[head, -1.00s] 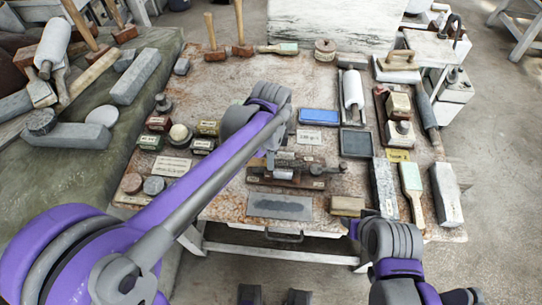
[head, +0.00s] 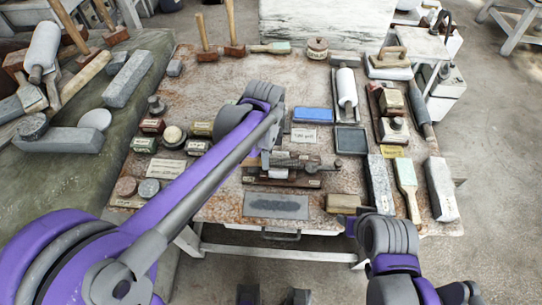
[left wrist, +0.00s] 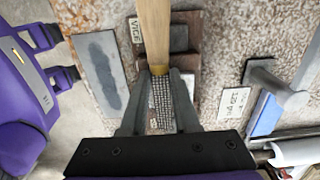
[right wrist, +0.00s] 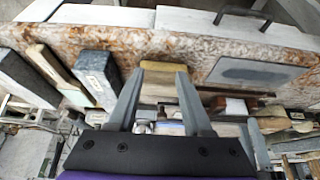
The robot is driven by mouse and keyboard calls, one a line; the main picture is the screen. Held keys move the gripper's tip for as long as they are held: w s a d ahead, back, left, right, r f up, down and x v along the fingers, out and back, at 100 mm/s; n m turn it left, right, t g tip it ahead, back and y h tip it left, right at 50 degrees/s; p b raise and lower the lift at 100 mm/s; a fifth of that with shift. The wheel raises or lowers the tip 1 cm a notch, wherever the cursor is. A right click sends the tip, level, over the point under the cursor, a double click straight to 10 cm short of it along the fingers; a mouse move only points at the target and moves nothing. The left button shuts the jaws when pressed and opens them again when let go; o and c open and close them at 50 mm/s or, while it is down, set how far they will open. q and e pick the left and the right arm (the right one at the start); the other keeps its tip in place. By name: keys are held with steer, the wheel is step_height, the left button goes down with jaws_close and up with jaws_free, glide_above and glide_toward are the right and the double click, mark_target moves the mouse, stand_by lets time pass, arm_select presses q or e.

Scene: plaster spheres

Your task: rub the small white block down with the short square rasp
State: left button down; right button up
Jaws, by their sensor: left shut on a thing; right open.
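My left gripper (left wrist: 160,82) is shut on the short square rasp (left wrist: 162,105). The rasp has a grey toothed body between the fingers and a wooden handle (left wrist: 153,35); the handle points left in the head view (head: 250,161). The rasp is over the dark reddish vice (head: 285,181); whether it touches anything there I cannot tell. A small white face (left wrist: 136,29) with lettering is the vice's label. A white patch (right wrist: 236,106) at the vice may be the small white block; the rest is hidden. My right gripper (right wrist: 163,72) is open and empty, near a tan block (right wrist: 165,66).
A grey slab (head: 276,206) lies at the table's front, in front of the vice. A blue box (head: 313,115) and a dark tray (head: 351,140) are behind and to the right. Long stones and a brush (head: 406,185) crowd the right side; round tins and boxes stand at left.

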arm_select(q)
steer(key=shift+s+a+f, duration=0.1)
steer(key=shift+a, duration=0.95)
steer(key=shift+d, duration=2.25)
arm_select(e)
steer(key=shift+f, duration=0.1)
arm_select(q)
steer(key=shift+a, duration=0.1)
steer(key=shift+a, duration=2.2)
steer(key=shift+d, duration=0.1)
